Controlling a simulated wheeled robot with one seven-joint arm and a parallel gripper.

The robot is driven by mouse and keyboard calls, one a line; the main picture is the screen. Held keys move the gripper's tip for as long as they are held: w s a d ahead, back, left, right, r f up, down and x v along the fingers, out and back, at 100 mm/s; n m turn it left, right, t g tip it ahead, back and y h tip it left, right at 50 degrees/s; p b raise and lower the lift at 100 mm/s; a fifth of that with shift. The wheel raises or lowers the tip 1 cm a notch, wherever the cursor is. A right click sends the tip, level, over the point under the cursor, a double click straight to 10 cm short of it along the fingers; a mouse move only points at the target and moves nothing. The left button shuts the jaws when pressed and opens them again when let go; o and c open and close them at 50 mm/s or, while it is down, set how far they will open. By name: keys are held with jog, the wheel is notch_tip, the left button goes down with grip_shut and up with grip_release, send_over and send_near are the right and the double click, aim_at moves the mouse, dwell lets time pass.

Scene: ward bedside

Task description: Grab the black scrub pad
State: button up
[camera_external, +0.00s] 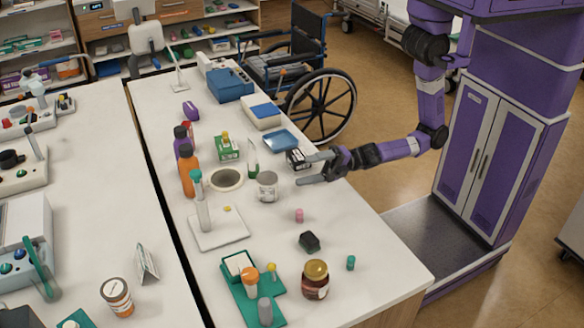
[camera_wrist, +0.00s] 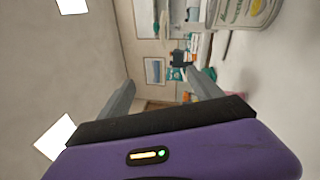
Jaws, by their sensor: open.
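The black scrub pad (camera_external: 310,242) looks like a small dark block lying on the right part of the white table, between a pink cylinder and an amber jar. I cannot make it out in the wrist view. My gripper (camera_external: 303,170) is open and empty above the table's right edge, pointing left, farther back than the pad and apart from it. Its two fingers also show in the wrist view (camera_wrist: 160,85), with nothing between them.
A labelled tin (camera_external: 267,187) stands close to my fingertips. A small dark box (camera_external: 298,159) sits just behind them. The pink cylinder (camera_external: 299,215), amber jar (camera_external: 316,280) and green cylinder (camera_external: 351,262) surround the pad. The white table (camera_external: 380,275) is bare at its front right.

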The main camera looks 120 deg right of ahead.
jog(key=w+a+f+n+g+p, duration=0.4)
jog(key=w+a+n+p, duration=0.1)
jog(key=a+n, duration=0.45)
jog(key=n+g+p, duration=0.2)
jog(key=n+g, duration=0.1)
jog(key=n, duration=0.3)
send_near(304, 243)
jog(key=w, duration=0.2)
jog(key=w+a, duration=0.1)
jog(key=shift+f+h, duration=0.3)
jog(key=shift+w+f, duration=0.15)
jog(key=x, duration=0.7)
jog(key=shift+w+f, duration=0.1)
jog(key=shift+f, duration=0.25)
jog(key=c, duration=1.4)
jog(key=shift+c, duration=0.2)
